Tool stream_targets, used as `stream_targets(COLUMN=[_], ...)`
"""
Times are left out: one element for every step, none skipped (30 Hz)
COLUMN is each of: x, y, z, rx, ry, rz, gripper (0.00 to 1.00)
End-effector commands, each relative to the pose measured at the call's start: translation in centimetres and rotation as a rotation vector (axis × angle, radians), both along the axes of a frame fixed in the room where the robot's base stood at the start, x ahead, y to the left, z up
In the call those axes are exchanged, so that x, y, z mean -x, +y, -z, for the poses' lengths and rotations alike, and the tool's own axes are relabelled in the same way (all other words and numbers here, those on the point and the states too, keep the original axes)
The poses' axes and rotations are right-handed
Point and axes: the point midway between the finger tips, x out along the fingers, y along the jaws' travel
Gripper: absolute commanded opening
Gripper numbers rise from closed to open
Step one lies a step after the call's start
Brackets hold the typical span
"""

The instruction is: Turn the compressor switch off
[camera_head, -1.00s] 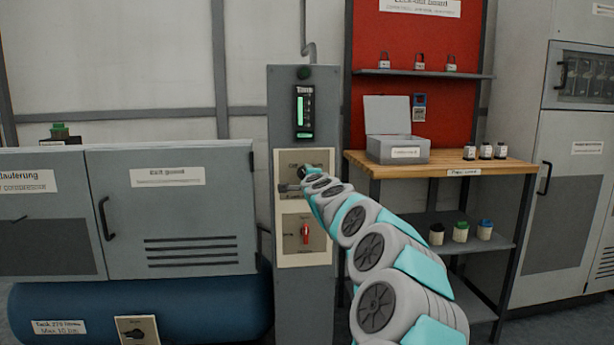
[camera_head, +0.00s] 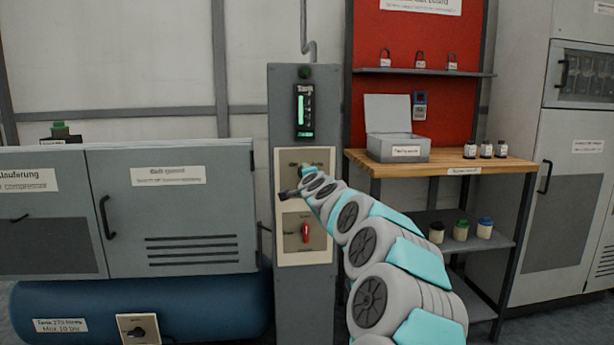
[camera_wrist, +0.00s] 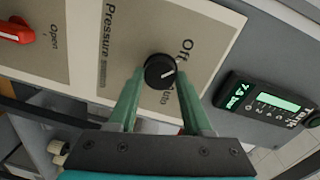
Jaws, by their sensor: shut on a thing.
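The black round switch knob (camera_wrist: 159,71) with a white pointer line sits on a beige plate (camera_wrist: 121,45) in the wrist view. The plate reads "Off", "Auto" and "Pressure". The pointer faces the side of these two position labels, roughly between them. My gripper (camera_wrist: 161,78) has its two green fingers on either side of the knob, shut on it. In the head view the plate (camera_head: 288,163) is on the grey column (camera_head: 290,84), and my arm hides the knob.
A red valve handle (camera_head: 306,232) is on a second plate just below. The tank display (camera_head: 305,112) is above. A grey cabinet (camera_head: 170,215) and blue tank (camera_head: 200,308) stand left; a wooden-topped bench (camera_head: 440,165) with a grey box (camera_head: 398,148) is right.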

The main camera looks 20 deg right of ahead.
Motion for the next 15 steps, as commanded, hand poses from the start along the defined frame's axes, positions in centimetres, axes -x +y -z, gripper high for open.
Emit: stream_targets(x=[-0.05,-0.05,-0.05,-0.05,-0.05,-0.04,-0.04,-0.04,-0.04,-0.04,-0.02,-0.02,-0.02,-0.02,-0.02], y=[0.11,0.12,0.12,0.13,0.12,0.11,0.10,0.08,0.09,0.08,0.07,0.07,0.07,0.06,0.05], z=[0.23,0.23,0.23,0.22,0.21,0.19,0.18,0.15,0.14,0.13,0.12,0.10,0.10,0.08,0.07], rx=[0.000,0.000,0.000,0.000,0.000,0.000,0.000,-0.001,-0.001,-0.001,0.000,0.000,0.000,0.000,0.000], ry=[0.004,0.004,0.004,0.004,0.004,0.003,0.003,0.002,0.002,0.002,0.001,0.001,0.001,0.001,0.001], rz=[-0.002,-0.002,-0.003,-0.003,-0.002,-0.003,-0.003,-0.003,-0.002,-0.002,-0.002,-0.002,-0.002,-0.002,-0.001], gripper=[0.00,0.00,0.53,0.56,0.60,0.64,0.68,0.71,0.76,0.79,0.80,0.80,0.80,0.80,0.80])
